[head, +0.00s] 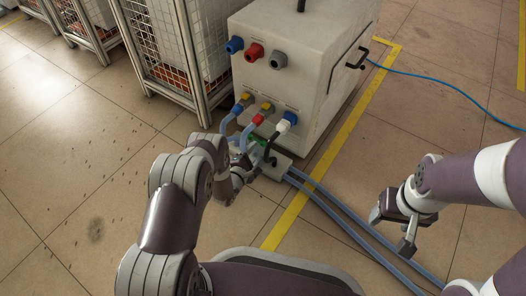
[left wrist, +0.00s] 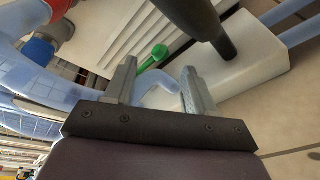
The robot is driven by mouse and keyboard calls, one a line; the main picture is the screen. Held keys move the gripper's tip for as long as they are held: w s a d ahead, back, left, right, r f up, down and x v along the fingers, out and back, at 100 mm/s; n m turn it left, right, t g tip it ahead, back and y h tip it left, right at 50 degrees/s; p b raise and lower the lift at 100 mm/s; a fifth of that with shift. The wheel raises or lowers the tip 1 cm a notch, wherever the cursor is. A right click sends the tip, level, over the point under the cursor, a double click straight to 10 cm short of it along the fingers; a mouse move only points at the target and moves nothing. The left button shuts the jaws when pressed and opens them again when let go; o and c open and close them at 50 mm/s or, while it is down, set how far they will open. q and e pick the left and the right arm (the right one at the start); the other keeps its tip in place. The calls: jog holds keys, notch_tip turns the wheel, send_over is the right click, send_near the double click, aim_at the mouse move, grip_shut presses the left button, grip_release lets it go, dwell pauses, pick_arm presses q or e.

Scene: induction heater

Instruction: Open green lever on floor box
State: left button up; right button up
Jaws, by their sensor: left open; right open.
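The floor box is a pale low box (head: 277,166) on the floor in front of the big white machine. In the left wrist view the pale box (left wrist: 245,80) lies at the right. The green lever (left wrist: 153,57) shows there with a rounded end, beyond my left gripper and between the lines of its two fingers. My left gripper (left wrist: 158,82) is open, and I cannot tell whether it touches the lever. In the head view my left gripper (head: 246,172) is beside the box, and my arm partly hides both. My right gripper (head: 392,230) is open and empty, above the floor at the right.
The white machine (head: 290,90) carries blue, red and grey connectors and several plugged hoses close to my left gripper. Thick blue-grey hoses (head: 345,218) run from the box to the lower right. Wire cages (head: 175,50) stand at the back left. The floor at left is clear.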

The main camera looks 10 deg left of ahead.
pick_arm(q)
jog(key=b+x, duration=0.1)
jog(key=x, duration=0.1)
jog(key=b+x, duration=0.1)
jog(key=x, duration=0.1)
jog(key=shift+w+d+f+b, duration=0.1)
jog(key=shift+w+f+b, duration=0.2)
jog(key=shift+w, duration=0.05)
jog(key=shift+w+r, duration=0.15)
jog(key=shift+w, duration=0.2)
pick_arm(e)
notch_tip(320, 180, down, 4)
jog(key=shift+r, duration=0.1)
pick_arm(q)
grip_shut()
jog(key=shift+s+r, duration=0.1)
pick_arm(e)
jog(key=shift+r, duration=0.1)
